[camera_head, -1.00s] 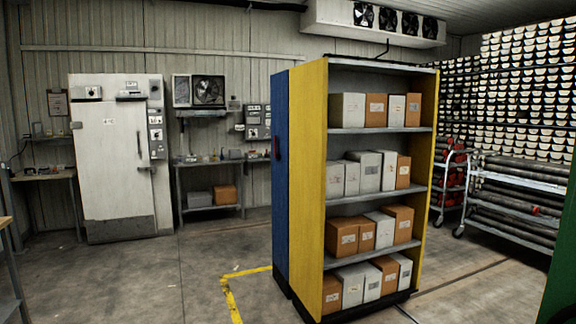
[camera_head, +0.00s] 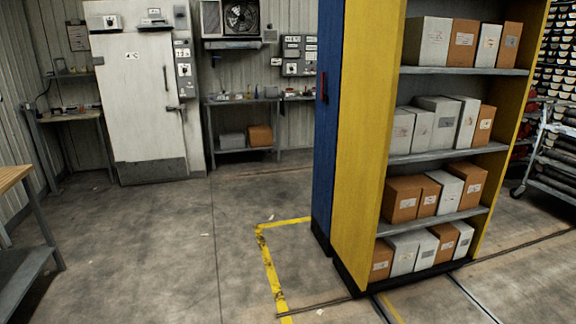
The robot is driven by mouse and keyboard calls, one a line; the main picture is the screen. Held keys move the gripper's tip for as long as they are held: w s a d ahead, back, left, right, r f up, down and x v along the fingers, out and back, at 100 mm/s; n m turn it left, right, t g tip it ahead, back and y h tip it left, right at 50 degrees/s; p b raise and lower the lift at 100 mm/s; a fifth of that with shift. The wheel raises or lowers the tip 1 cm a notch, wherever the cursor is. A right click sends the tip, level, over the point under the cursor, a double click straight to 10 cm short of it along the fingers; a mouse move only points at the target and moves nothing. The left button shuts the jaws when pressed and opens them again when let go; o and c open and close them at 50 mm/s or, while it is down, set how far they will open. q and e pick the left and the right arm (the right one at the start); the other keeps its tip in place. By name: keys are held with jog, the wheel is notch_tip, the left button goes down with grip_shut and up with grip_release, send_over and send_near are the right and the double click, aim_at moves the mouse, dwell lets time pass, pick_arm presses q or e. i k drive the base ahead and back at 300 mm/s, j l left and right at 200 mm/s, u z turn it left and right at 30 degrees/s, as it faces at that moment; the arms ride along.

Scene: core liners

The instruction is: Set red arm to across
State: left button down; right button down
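A small red arm (camera_head: 323,87) shows on the blue end panel (camera_head: 327,140) of a tall shelf unit, at upper mid-height. It is seen nearly edge-on and looks upright, but its exact angle is too small to tell. The unit has a yellow side panel (camera_head: 368,150) beside the blue one. Neither of my grippers is in view.
The shelves hold several white and brown boxes (camera_head: 435,40). Floor rails (camera_head: 470,298) run by the unit's base, and a yellow floor line (camera_head: 268,265) lies left of it. A table (camera_head: 14,178) stands at the left edge. Grey floor between is clear.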

aim_at(322, 96)
jog(key=i+u, duration=0.25)
jog(key=i, duration=1.4)
jog(key=i+j+z, duration=0.2)
jog(key=i+z, duration=0.25)
jog(key=i, duration=0.3)
jog(key=i+j+z, duration=0.5)
jog(key=i, duration=0.2)
jog(key=i+j+z, duration=0.45)
jog(key=i+j, duration=0.15)
